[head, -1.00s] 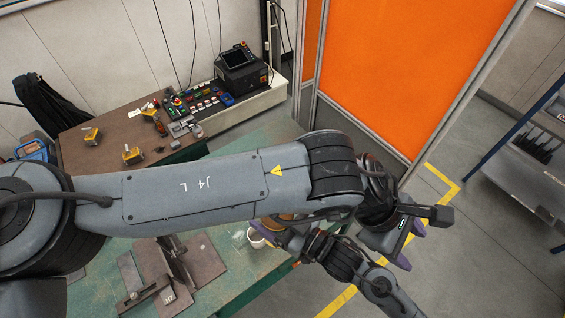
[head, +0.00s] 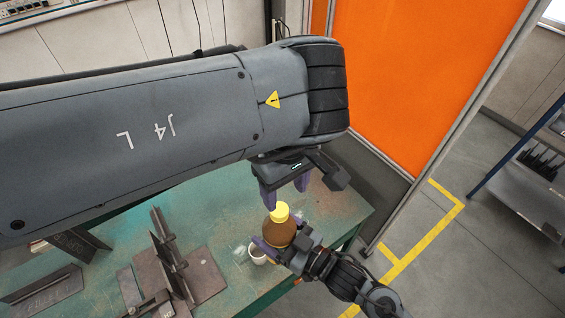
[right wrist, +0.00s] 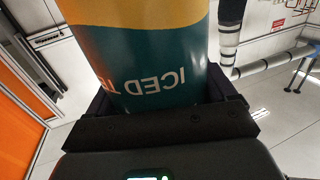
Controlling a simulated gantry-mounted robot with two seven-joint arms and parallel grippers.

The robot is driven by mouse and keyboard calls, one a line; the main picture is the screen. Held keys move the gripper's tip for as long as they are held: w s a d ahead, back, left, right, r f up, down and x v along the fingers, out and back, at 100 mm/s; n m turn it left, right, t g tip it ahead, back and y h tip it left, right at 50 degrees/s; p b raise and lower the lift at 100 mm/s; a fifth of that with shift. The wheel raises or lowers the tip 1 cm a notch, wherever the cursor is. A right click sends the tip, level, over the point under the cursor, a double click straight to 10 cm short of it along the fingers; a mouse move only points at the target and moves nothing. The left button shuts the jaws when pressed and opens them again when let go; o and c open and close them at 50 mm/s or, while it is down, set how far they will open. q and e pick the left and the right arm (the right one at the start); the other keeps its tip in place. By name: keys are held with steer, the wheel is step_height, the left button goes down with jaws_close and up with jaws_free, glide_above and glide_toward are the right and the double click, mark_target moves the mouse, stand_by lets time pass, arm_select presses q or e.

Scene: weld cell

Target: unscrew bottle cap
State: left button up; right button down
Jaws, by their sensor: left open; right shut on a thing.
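A brown bottle (head: 279,233) with a yellow cap (head: 280,209) stands roughly upright over the bench's front right part. My right gripper (head: 277,240) is shut around the bottle's body from the lower right. In the right wrist view the bottle's yellow and teal label (right wrist: 155,60) fills the space between the jaws, with part of the lettering "ICED T" showing upside down. My left gripper (head: 286,193) is open, pointing down just above the cap, its two purple fingers apart on either side. I cannot tell whether they touch the cap.
A white cup (head: 257,254) stands on the green bench (head: 217,205), just left of the bottle. Metal plates and a bracket (head: 165,245) lie farther left. An orange screen (head: 420,80) stands behind on the right. My left arm hides much of the bench's back.

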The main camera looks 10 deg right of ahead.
mark_target(285, 209)
arm_select(q)
steer(key=shift+f, duration=3.15)
steer(key=shift+c, duration=0.2)
